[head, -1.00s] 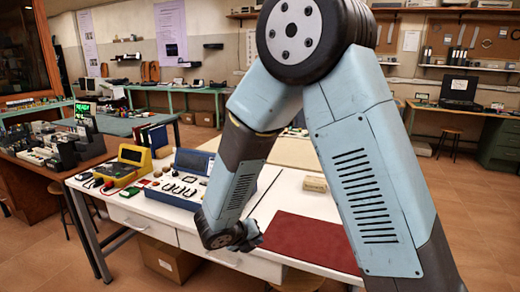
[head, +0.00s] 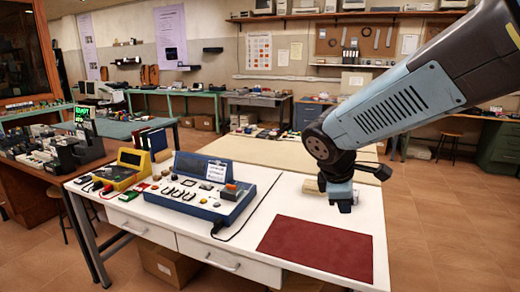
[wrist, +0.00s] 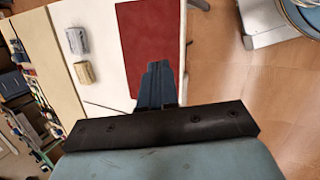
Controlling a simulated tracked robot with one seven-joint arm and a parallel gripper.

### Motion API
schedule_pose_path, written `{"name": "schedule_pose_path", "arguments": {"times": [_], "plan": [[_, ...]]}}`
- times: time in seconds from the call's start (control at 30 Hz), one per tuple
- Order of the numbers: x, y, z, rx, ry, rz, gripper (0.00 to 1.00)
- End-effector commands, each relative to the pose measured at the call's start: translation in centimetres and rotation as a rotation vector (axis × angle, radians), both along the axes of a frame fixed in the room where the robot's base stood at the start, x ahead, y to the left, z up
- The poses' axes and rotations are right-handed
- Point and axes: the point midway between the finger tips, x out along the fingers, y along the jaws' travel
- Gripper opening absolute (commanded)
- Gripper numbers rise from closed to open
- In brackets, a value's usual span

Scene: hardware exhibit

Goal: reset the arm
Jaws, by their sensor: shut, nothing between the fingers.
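My gripper (head: 340,203) hangs from my arm at the right in the head view, pointing down above the white table (head: 262,222), behind the dark red mat (head: 318,247). Its fingers are closed together and hold nothing. In the wrist view my gripper (wrist: 158,72) shows as blue-grey fingers in the middle, in front of the red mat (wrist: 150,35). How high it is above the table is hard to tell.
A blue kit case (head: 207,195) and a yellow instrument (head: 124,168) stand on the table's left part. Two small blocks, one grey (wrist: 77,40) and one tan (wrist: 84,72), lie near the mat. Floor (head: 450,215) is open at right.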

Motion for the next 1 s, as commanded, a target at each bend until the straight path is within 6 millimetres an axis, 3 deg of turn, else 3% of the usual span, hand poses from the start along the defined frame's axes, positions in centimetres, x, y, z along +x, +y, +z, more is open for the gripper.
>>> {"name": "schedule_pose_path", "arguments": {"times": [0.2,0.6,0.8,1.0], "plan": [[-3.6,-2.3,2.8,0.23,-0.14,-0.368,0.0],[-9.5,-3.8,6.8,0.653,-0.344,-0.955,0.0],[-10.8,-3.9,7.6,0.76,-0.382,-1.085,0.0],[-10.9,-3.9,7.7,0.772,-0.385,-1.1,0.0]]}}
